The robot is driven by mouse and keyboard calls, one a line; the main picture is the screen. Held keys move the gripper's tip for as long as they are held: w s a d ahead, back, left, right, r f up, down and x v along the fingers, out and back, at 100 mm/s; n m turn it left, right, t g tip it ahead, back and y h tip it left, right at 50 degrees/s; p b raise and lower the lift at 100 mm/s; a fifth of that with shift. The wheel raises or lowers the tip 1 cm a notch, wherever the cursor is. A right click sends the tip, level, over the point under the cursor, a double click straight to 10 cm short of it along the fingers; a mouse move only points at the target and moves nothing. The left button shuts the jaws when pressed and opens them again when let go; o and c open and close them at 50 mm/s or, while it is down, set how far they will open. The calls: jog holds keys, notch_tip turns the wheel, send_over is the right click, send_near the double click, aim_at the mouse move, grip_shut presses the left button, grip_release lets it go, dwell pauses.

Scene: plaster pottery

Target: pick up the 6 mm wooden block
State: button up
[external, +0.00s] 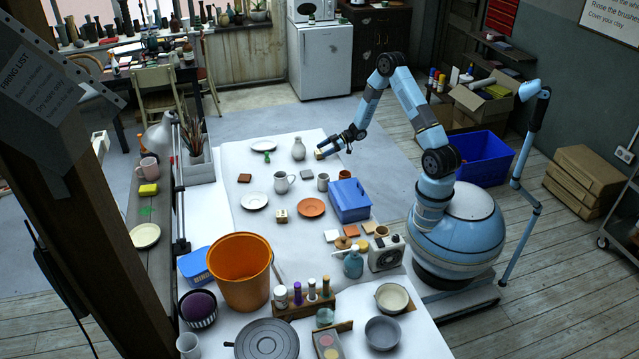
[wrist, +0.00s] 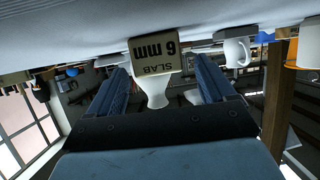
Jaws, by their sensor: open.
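The 6 mm wooden block (wrist: 156,50) is pale and reads "SLAB 6 mm" upside down in the wrist view. It rests on the white table, ahead of and between my fingertips. In the external view, a small tan block (external: 319,155) stands right by my gripper (external: 331,147), near the table's right edge. My gripper is open, with its two blue fingers (wrist: 162,74) spread wide either side of the block's line. I see no contact; how far the fingertips reach along the block is unclear.
A pale vase (external: 298,148) stands just beyond the block, also visible in the wrist view (wrist: 152,92). Another marked block (external: 281,216) lies further forward.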

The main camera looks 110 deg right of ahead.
aim_at(322, 151)
jog(key=shift+x, duration=1.55)
jog(key=shift+s, duration=0.1)
jog(key=shift+c, duration=0.5)
jog(key=c, duration=1)
jog(key=shift+o, duration=0.2)
